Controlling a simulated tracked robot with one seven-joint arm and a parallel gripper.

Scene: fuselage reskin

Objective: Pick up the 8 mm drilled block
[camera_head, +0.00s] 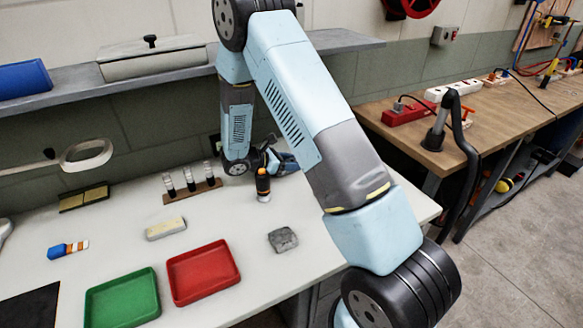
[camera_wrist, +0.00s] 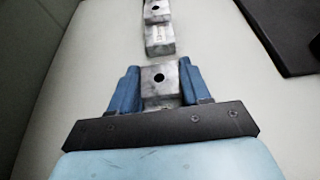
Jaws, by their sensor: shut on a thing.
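In the wrist view my gripper (camera_wrist: 158,68) has its two blue fingers shut on a grey metal block (camera_wrist: 160,88) with one dark round hole in its face. The hole's size cannot be read. Just beyond it, apart from the held block, lies a grey metal piece (camera_wrist: 160,40) with faint marks on its face. Another grey block (camera_wrist: 157,10) with a dark hole is at the top edge, partly cut off. In the head view the arm reaches down behind an orange and black bottle (camera_head: 263,184), and the held block cannot be made out.
The white bench holds a red tray (camera_head: 203,272), a green tray (camera_head: 122,300), a grey lump (camera_head: 283,239), a pale block (camera_head: 166,229) and a rack of small vials (camera_head: 192,192). A shelf (camera_head: 75,90) runs above. A black flat thing (camera_wrist: 285,35) lies right in the wrist view.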

